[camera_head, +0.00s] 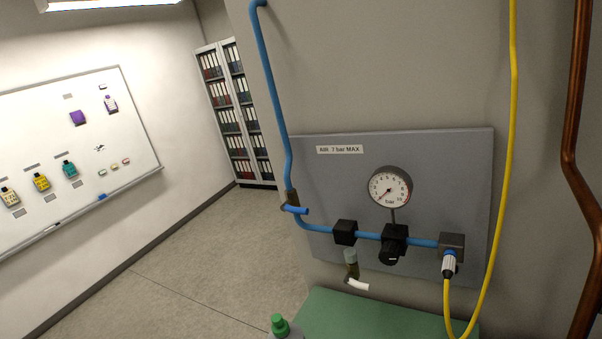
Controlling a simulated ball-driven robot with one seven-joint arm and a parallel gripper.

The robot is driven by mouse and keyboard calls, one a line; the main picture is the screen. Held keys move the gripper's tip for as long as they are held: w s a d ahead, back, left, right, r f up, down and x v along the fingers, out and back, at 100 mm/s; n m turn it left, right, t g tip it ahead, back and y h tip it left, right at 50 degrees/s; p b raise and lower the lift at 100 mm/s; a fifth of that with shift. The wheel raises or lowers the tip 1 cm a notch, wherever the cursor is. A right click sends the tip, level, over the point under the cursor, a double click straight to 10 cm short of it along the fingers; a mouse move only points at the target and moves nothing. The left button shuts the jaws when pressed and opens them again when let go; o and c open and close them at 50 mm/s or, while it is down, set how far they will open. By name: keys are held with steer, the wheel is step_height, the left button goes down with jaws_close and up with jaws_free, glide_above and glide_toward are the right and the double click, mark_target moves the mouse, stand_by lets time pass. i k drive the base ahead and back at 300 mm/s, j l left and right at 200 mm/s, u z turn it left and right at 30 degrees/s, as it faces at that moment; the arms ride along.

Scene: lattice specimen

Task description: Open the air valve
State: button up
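The air valve (291,207) is a small brass-coloured body on the blue air pipe (275,95), left of the grey panel's (450,165) lower part. Its short blue lever (297,210) points to the right, across the pipe's run. My gripper is not in view.
A black regulator (393,243) and a black block (345,232) sit on the pipe. A yellow hose (506,150) runs at right. A green surface (360,318) and green-capped item (280,326) are below. Open floor lies left.

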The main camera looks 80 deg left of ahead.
mark_target(285, 206)
steer(key=i+j+u, duration=0.1)
steer(key=u, duration=1.75)
steer(key=i+j, duration=0.05)
